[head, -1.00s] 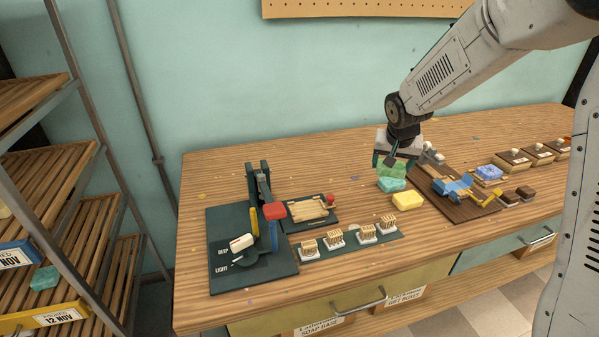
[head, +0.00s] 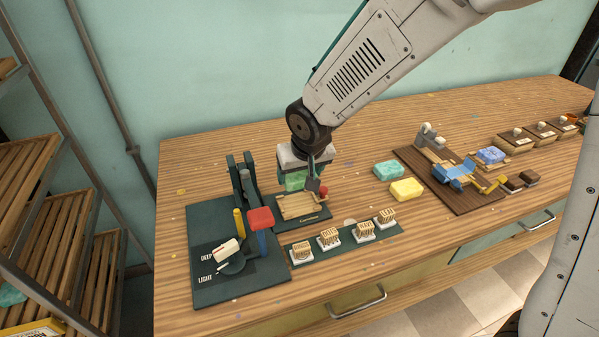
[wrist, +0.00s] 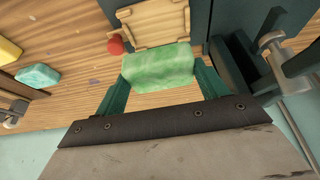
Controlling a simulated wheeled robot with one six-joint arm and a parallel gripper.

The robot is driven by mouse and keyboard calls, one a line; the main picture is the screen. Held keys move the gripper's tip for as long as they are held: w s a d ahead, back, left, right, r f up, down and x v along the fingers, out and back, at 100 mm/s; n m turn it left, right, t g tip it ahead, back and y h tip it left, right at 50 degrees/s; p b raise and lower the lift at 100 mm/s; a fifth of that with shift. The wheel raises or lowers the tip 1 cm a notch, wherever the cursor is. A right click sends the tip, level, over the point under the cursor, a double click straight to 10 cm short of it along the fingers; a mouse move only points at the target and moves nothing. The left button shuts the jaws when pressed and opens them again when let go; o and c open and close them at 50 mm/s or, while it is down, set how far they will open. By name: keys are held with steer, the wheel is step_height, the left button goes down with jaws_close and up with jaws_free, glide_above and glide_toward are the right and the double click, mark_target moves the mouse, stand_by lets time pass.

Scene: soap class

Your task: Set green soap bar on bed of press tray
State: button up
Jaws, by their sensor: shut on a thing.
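The green soap bar (head: 296,181) is a marbled green block held between the fingers of my gripper (head: 306,180). It also shows in the wrist view (wrist: 158,65), gripped at both ends by the green fingers. The press tray (head: 302,206) is a light wooden bed on a dark base with a red knob (head: 323,190) at its right. In the head view the soap is just behind the tray's back edge. In the wrist view the soap overlaps the near edge of the wooden bed (wrist: 150,22). I cannot tell its exact height above the tray.
A stamping press (head: 236,240) with a red-tipped lever stands left of the tray. Several small stamps line a green strip (head: 347,236) in front. A teal bar (head: 388,170) and a yellow bar (head: 406,188) lie to the right, before a brown board (head: 468,202).

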mark_target(300, 188)
steer(key=shift+s+a+f, duration=0.15)
steer(key=shift+s+a, duration=0.05)
steer(key=shift+s, duration=0.05)
steer(key=shift+f, duration=2.75)
steer(key=shift+s, duration=0.1)
steer(key=shift+d+f, duration=0.1)
steer(key=shift+f, duration=0.4)
steer(key=o, duration=1.1)
